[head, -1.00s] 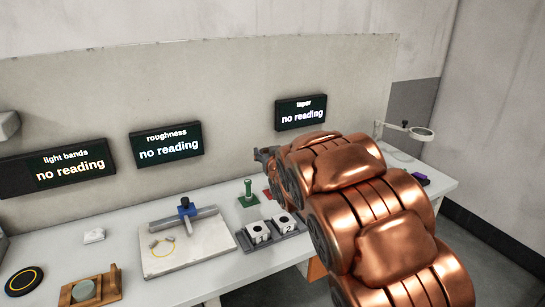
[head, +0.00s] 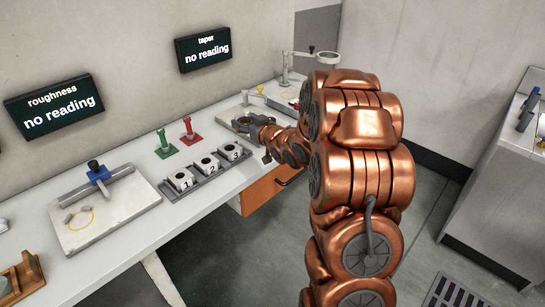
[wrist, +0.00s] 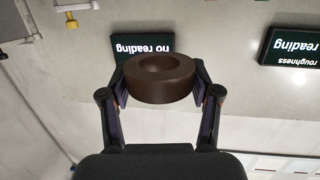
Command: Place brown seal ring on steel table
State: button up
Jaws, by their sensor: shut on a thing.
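The brown seal ring (wrist: 161,91) is a thick dark-brown ring with a round hole. My gripper (wrist: 160,80) is shut on it, with one finger on each side, in the wrist view. In the head view my gripper (head: 254,126) reaches over the right part of the long bench, and the ring (head: 241,125) shows small and dark at its tip. A pale metal-looking table (head: 478,185) stands at the right edge, partly out of frame; I cannot tell for sure that it is the steel table.
The long white bench (head: 118,240) carries a numbered block rack (head: 207,171), green (head: 165,148) and red (head: 188,133) stands, and a plate with a blue-knobbed bar (head: 98,172). Small tools lie on the right table. Open floor (head: 425,215) lies between, with a drain grate (head: 455,292).

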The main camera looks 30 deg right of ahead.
jog(key=s+d+f+n+y+b, duration=0.1)
jog(key=s+d+f+b, duration=0.1)
jog(key=s, duration=0.6)
jog(key=s+d+f+n+y+b, duration=0.1)
jog(key=s+d+f+b, duration=0.1)
jog(key=s+d+f, duration=0.3)
jog(key=shift+s+f+g+y+b, duration=0.35)
jog(key=shift+s+f, duration=0.7)
jog(key=shift+s, duration=0.85)
jog(key=shift+w+d, duration=0.1)
jog(key=w, duration=0.5)
jog(key=w+d+f+p, duration=0.1)
jog(key=w, duration=0.3)
jog(key=w+d+p, duration=0.1)
jog(key=w, duration=0.4)
jog(key=shift+w+d+f, duration=0.15)
jog(key=shift+w+f, duration=0.05)
jog(key=shift+w, duration=0.15)
jog(key=shift+w+d+f+p, duration=0.1)
jog(key=shift+w+f+p, duration=0.15)
jog(key=shift+f, duration=0.35)
jog(key=shift+w+f+p, duration=0.15)
jog(key=shift+w+f, duration=0.05)
jog(key=shift+f, duration=0.8)
jog(key=shift+f, duration=0.25)
jog(key=o, duration=1.2)
